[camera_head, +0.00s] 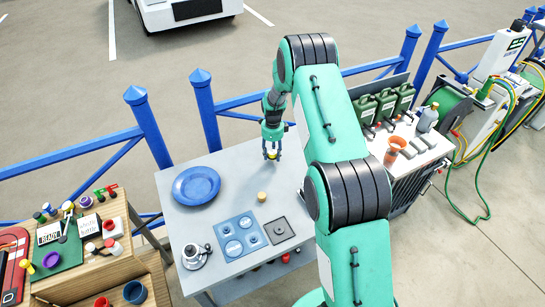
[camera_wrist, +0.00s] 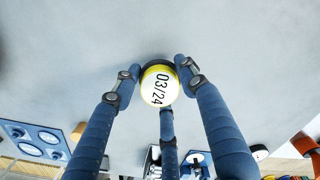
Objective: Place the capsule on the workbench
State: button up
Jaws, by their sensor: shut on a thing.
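The capsule (camera_head: 272,155) is a small round yellow piece with a white top. In the wrist view its top (camera_wrist: 160,85) reads "03/24". My gripper (camera_head: 272,148) points down over the back part of the grey workbench (camera_head: 240,183), right of the blue plate. In the wrist view my gripper (camera_wrist: 159,88) has its blue fingers closed around the capsule. I cannot tell whether the capsule's underside touches the workbench.
On the workbench are a blue plate (camera_head: 196,186), a tan round piece (camera_head: 262,197), a blue tray with round recesses (camera_head: 240,236), a grey square block (camera_head: 279,231) and a cup on a saucer (camera_head: 195,256). Bare surface surrounds the gripper. Blue railing (camera_head: 205,110) runs behind.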

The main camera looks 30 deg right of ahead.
aim_at(273, 152)
jog(key=shift+f, duration=0.95)
jog(key=shift+f, duration=0.1)
jog(key=o, duration=1.2)
notch_tip(273, 152, up, 12)
jog(key=shift+r, duration=0.1)
